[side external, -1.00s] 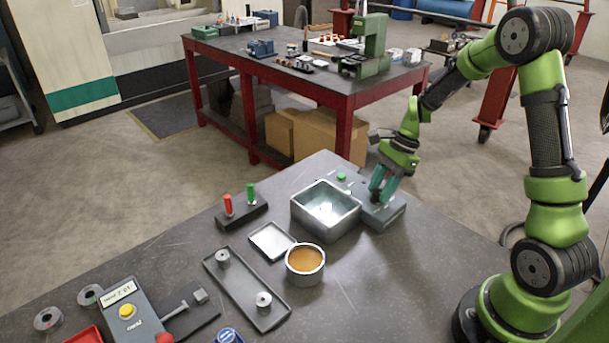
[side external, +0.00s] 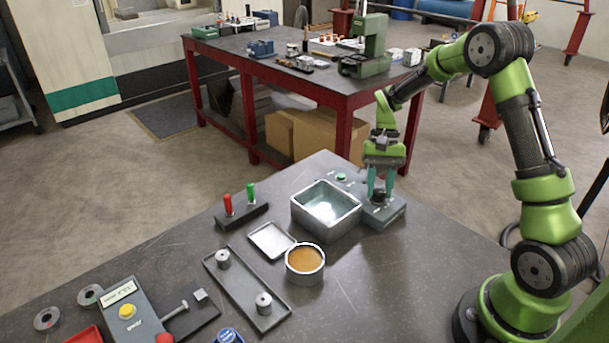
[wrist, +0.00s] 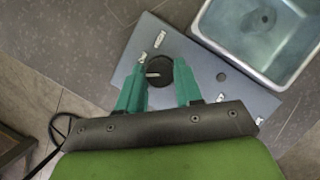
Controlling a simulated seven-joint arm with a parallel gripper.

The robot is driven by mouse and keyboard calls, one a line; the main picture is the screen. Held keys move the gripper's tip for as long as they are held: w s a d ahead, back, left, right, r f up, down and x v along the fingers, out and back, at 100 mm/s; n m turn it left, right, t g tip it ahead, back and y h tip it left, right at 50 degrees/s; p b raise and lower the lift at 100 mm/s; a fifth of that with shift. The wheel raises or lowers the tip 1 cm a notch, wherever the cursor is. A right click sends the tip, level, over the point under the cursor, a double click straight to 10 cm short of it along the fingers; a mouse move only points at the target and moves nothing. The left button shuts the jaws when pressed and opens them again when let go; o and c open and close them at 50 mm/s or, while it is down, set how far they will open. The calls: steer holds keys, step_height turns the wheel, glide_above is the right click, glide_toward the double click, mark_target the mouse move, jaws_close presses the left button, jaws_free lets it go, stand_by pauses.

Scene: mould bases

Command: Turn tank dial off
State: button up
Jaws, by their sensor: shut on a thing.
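The tank (side external: 338,228) is an open grey metal box holding pale, clear liquid; part of it shows in the wrist view (wrist: 197,22). Beside it is a grey control panel (side external: 396,215) with a black round dial (wrist: 160,74). A white mark on the dial points left in the wrist view, towards one of several small labels on the panel. My gripper (side external: 379,194) points down at the dial. Its two green fingers (wrist: 161,88) are on either side of the dial, shut on it. In the side view the fingers partly cover the dial.
A round pot of amber material (side external: 305,259), a flat tray (side external: 271,240) and a stand with red and green handles (side external: 241,215) are nearby. The table's far edge is close behind the panel.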

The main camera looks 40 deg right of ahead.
steer(key=n+h, duration=0.1)
steer(key=n, duration=0.1)
steer(key=n+g, duration=0.1)
steer(key=n, duration=0.2)
steer(key=shift+w+a+h, duration=0.1)
steer(key=shift+h, duration=0.3)
steer(key=shift+n, duration=0.3)
steer(key=o, duration=1)
steer(key=shift+r, duration=0.1)
steer(key=v, duration=1.6)
steer(key=shift+w+r, duration=0.25)
steer(key=shift+r, duration=0.05)
